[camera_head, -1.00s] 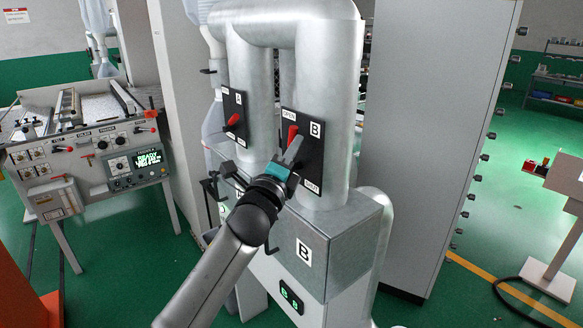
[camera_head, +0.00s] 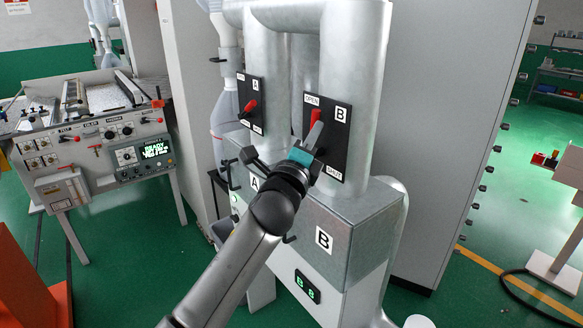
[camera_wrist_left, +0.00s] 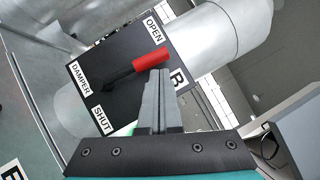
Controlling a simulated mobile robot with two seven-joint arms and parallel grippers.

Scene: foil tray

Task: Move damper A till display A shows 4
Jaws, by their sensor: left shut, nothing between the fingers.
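Damper A (camera_head: 250,105) is a black plate with a red-handled lever on the left grey duct; nothing touches its lever. The box below carries an A label (camera_head: 254,184). Display A is mostly hidden behind my arm and its number cannot be read. My left gripper (camera_head: 317,130) is shut and empty in front of damper B (camera_head: 328,150), not damper A. In the left wrist view its fingertips (camera_wrist_left: 158,72) are at the red handle (camera_wrist_left: 150,60) of damper B's lever, overlapping it in the picture; contact cannot be told. My right gripper is not in view.
Display B (camera_head: 307,286) glows green low on the box (camera_head: 350,240). A control bench (camera_head: 90,150) stands at the left. A tall grey cabinet (camera_head: 450,120) rises at the right. The green floor between bench and box is open.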

